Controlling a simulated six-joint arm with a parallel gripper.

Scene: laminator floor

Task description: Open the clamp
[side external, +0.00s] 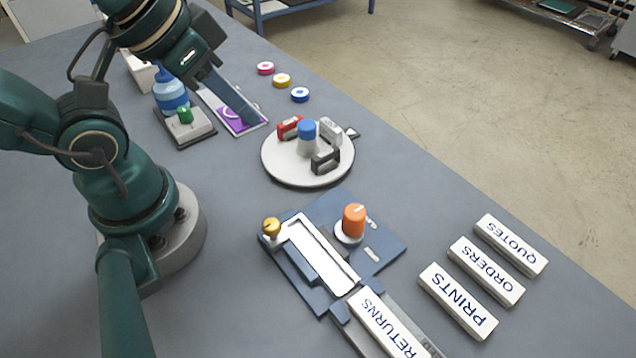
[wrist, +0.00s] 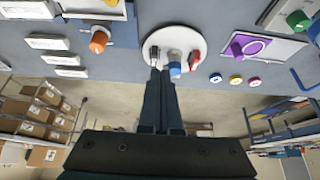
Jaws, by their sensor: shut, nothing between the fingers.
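The likely clamp is a blue base plate (side external: 385,240) with a white-edged slot, an orange knob (side external: 353,220) on a white disc, and a gold knob (side external: 271,228) at the slot's end. White marks lie beside the orange knob; I cannot tell which setting it points to. The orange knob also shows at the upper left of the wrist view (wrist: 98,42). My gripper (side external: 256,120) is shut and empty, held over the purple-marked card in the side view, well apart from the plate. In the wrist view its fingertips (wrist: 160,70) overlap the turntable's edge.
A round white turntable (side external: 285,172) carries red, grey and black pieces around a blue-topped post. RETURNS (side external: 385,325) sits in a holder by the plate; PRINTS (side external: 458,302), ORDERS and QUOTES blocks lie right. A green-knobbed box (side external: 190,128) and coloured discs (side external: 282,80) stand behind.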

